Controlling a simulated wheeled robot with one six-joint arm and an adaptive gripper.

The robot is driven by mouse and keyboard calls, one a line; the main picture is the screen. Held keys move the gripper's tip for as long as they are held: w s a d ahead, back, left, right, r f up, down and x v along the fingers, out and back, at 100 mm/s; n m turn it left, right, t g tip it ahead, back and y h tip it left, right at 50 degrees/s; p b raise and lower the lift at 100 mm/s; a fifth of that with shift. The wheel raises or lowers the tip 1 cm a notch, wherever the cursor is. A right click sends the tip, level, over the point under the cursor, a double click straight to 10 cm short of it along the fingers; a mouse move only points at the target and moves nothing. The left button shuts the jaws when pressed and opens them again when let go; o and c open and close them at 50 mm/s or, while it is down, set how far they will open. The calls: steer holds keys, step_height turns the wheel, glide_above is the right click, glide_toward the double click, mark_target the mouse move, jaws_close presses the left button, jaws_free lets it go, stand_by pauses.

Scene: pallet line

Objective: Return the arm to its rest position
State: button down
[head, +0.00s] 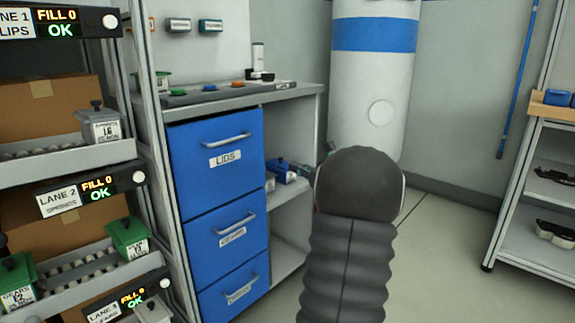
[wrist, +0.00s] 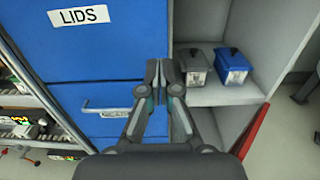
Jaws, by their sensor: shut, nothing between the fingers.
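My arm (head: 350,220) rises in the lower middle of the head view, in front of the open shelf beside the blue drawers. In the head view my gripper is mostly hidden behind the arm. In the wrist view my gripper (wrist: 163,75) is shut, with its fingertips together and nothing between them. It points toward the edge between the blue drawer cabinet and the open shelf, apart from the boxes there.
The blue LIDS drawer (head: 216,160) is closed. A grey box (wrist: 193,67) and a blue-lidded box (wrist: 232,65) stand on the shelf. Lane racks (head: 75,160) stand left, a shelf unit (head: 540,190) right. Floor (head: 440,250) between is clear.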

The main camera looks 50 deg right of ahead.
steer(key=shift+s, duration=0.5)
steer(key=s+a+f+n+g+y, duration=0.2)
steer(key=a+f+n+g, duration=0.3)
steer(key=f, duration=0.4)
steer(key=s+a+f+n+g+y+p, duration=0.1)
steer(key=s+a+f+n+g, duration=0.15)
steer(key=a+n, duration=0.45)
steer(key=s+a+f+n+g, duration=0.1)
steer(key=s+a+n+g, duration=0.25)
steer(key=a, duration=0.55)
steer(key=s+a+r+n+h+p, duration=0.1)
steer(key=s+a+r+n, duration=0.2)
steer(key=a+n, duration=0.3)
steer(key=s+a+r+n+g+h+p, duration=0.1)
steer(key=s+a+r+n+p, duration=0.1)
steer(key=s+a+r+n, duration=0.2)
steer(key=s+a+r+n+h+p, duration=0.1)
steer(key=s+a+r+n, duration=0.2)
steer(key=a, duration=1.5)
steer(key=s+n, duration=0.3)
steer(key=n, duration=0.4)
steer(key=shift+r+p, duration=0.2)
steer(key=shift+p, duration=0.2)
